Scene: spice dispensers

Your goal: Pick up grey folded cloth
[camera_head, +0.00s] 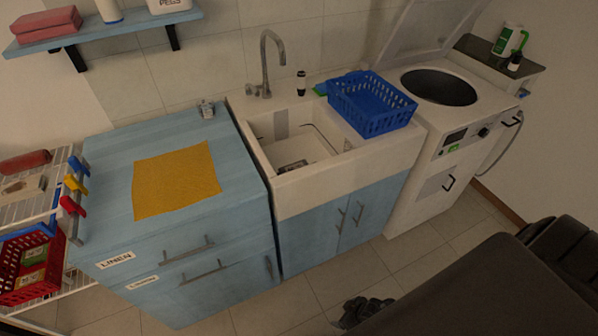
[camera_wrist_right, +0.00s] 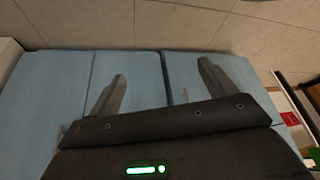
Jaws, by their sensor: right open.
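I cannot make out a grey folded cloth for certain in either view. A flat yellow-orange cloth (camera_head: 175,181) lies on the blue linen cabinet (camera_head: 112,180) in the head view. A small greyish item (camera_head: 293,166) lies in the sink basin, too small to identify. My right gripper (camera_head: 365,311) shows dark and partly hidden at the bottom of the head view, low in front of the sink unit. In the right wrist view its two fingers (camera_wrist_right: 161,70) are spread, with nothing between them, facing blue panels. My left gripper is not in view.
The white sink (camera_head: 350,168) holds a blue basket (camera_head: 372,103) on its right. A washing machine (camera_head: 428,125) with its lid up stands right of it. A rack with a red basket (camera_head: 28,262) is at the left. The tiled floor ahead is clear.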

